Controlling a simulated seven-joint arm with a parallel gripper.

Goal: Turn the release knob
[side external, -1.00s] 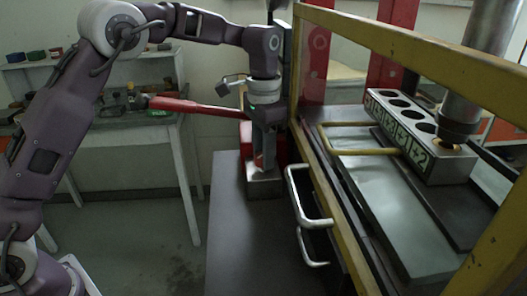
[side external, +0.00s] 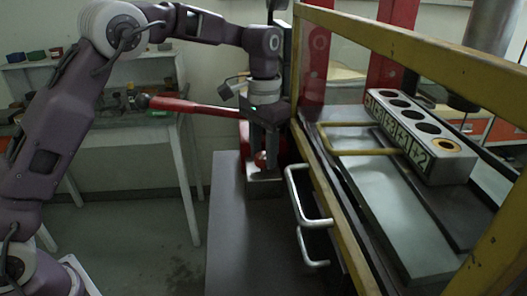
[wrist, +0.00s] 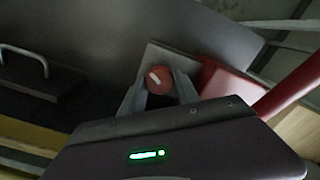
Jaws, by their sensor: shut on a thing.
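The release knob (wrist: 156,80) is a small round red knob with a white mark, seen in the wrist view on a grey metal block (wrist: 165,56). My gripper (wrist: 160,88) has one finger on each side of the knob and is shut on it. In the side view my gripper (side external: 262,155) points down at the block, with a bit of the red knob (side external: 261,159) showing at its fingertips. The fingers hide part of the knob.
A red lever (side external: 190,106) extends left from behind my gripper. Right of it stands a yellow frame (side external: 400,45) with metal handles (side external: 312,222). Inside are a numbered block with holes (side external: 420,135) and a metal ram (side external: 464,102). A dark bench surface (side external: 245,240) lies clear in front.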

